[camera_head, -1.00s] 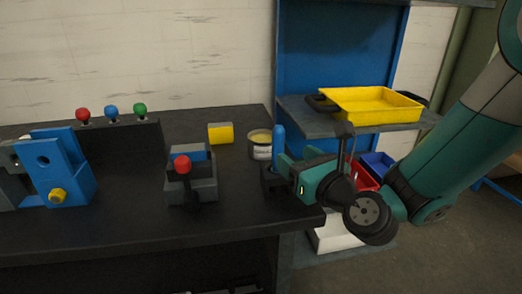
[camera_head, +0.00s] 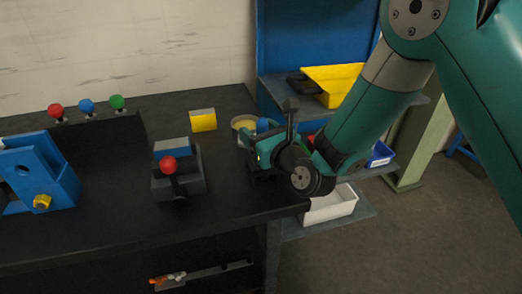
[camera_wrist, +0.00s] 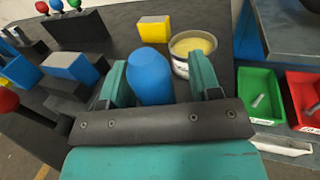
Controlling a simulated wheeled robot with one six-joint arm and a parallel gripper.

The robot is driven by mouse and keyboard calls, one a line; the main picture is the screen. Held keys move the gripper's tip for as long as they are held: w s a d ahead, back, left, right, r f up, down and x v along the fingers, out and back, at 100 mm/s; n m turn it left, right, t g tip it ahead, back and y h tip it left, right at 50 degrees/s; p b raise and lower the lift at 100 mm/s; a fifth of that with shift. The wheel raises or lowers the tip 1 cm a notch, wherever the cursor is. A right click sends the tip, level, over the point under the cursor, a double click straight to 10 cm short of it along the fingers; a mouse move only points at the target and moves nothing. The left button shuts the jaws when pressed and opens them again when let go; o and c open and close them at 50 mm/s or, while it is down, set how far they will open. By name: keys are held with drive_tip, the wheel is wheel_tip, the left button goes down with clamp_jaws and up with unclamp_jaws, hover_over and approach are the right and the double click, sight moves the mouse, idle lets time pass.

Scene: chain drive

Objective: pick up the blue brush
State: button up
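The blue brush (camera_wrist: 150,75) stands with its rounded blue handle up, between the two teal fingers of my gripper (camera_wrist: 159,64) in the wrist view. The fingers are spread on either side of the handle, with a visible gap on the right. The handle appears close to the left finger; I cannot tell if they touch. In the head view my gripper (camera_head: 250,138) is at the bench's right end, and only a bit of the blue brush (camera_head: 266,124) shows behind it. The brush's lower end is hidden.
An open tin (camera_wrist: 193,52) stands close to the right finger, with a yellow block (camera_wrist: 153,29) beyond it. A blue-topped block with a red-knobbed lever (camera_head: 169,165) is left on the black bench. A shelf right holds a yellow tray (camera_head: 335,82); green and red bins (camera_wrist: 259,95) are lower.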

drive_tip(key=shift+a, duration=0.1)
drive_tip(key=c, duration=0.9)
drive_tip(key=shift+r, duration=0.1)
